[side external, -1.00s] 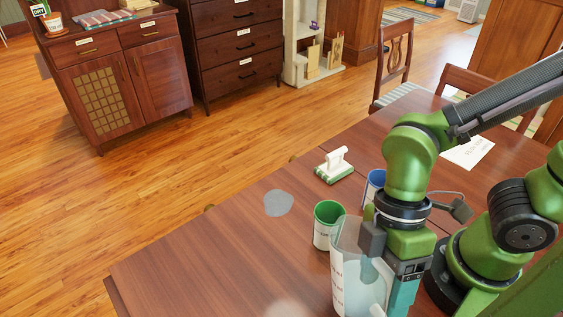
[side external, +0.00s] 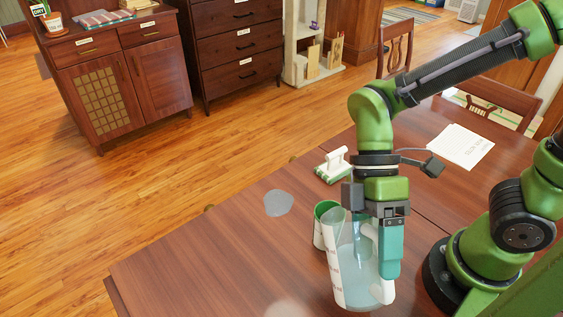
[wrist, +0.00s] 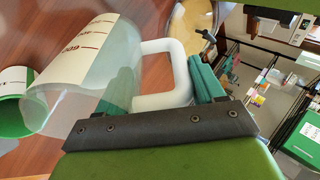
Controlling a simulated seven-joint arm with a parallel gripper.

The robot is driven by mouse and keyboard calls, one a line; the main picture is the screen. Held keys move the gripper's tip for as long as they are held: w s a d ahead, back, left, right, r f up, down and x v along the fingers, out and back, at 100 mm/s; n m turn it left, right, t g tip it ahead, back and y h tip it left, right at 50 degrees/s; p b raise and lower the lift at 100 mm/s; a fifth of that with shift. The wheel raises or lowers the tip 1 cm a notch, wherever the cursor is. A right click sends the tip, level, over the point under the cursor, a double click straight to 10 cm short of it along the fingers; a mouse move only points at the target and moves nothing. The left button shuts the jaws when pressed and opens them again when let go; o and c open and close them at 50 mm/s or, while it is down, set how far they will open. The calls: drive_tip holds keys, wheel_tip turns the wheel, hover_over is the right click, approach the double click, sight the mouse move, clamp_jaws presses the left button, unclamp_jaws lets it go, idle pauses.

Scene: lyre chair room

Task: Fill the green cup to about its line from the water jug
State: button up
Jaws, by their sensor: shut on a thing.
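The clear water jug (side external: 345,275) has printed markings and a white handle (wrist: 165,75). My gripper (side external: 385,245) is shut on the handle. The jug is slightly tilted in the side view and shows well tilted in the wrist view, its mouth toward the green cup (side external: 322,212). The cup stands on the table with a white label band, just behind and left of the jug, which partly hides it. The cup also shows at the left edge of the wrist view (wrist: 14,105). I cannot tell the water level in the jug or cup.
A white and green block with a handle (side external: 334,166) stands behind the cup. A grey round patch (side external: 278,203) lies on the table (side external: 215,250) to the left. A printed paper (side external: 460,147) lies at the right. The table's left part is mostly clear.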

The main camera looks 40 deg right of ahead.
sight(371, 226)
drive_tip(key=shift+w+d+r+g+y, duration=0.3)
drive_tip(key=shift+w+r+g+y, duration=0.15)
drive_tip(key=shift+w+r+g, duration=0.4)
drive_tip(key=shift+w+d+r+g+y, duration=0.3)
drive_tip(key=shift+w+r+g+y, duration=0.25)
drive_tip(key=shift+g, duration=0.4)
drive_tip(key=shift+r, duration=0.1)
drive_tip(key=shift+w+d+r+m+g+y, duration=0.2)
drive_tip(key=shift+w+r+m+g+y, duration=0.1)
drive_tip(key=shift+w+r+g, duration=0.15)
idle(0.5)
drive_tip(key=shift+s+f, duration=0.1)
drive_tip(key=shift+f, duration=0.05)
drive_tip(key=shift+w+d, duration=0.1)
drive_tip(key=shift+w, duration=0.1)
idle(1.0)
drive_tip(key=shift+s, duration=0.15)
idle(0.6)
drive_tip(key=shift+s+a+f+t+h, duration=0.45)
drive_tip(key=shift+s+f+t+h, duration=0.15)
drive_tip(key=shift+s+t, duration=0.15)
drive_tip(key=shift+s+f, duration=0.1)
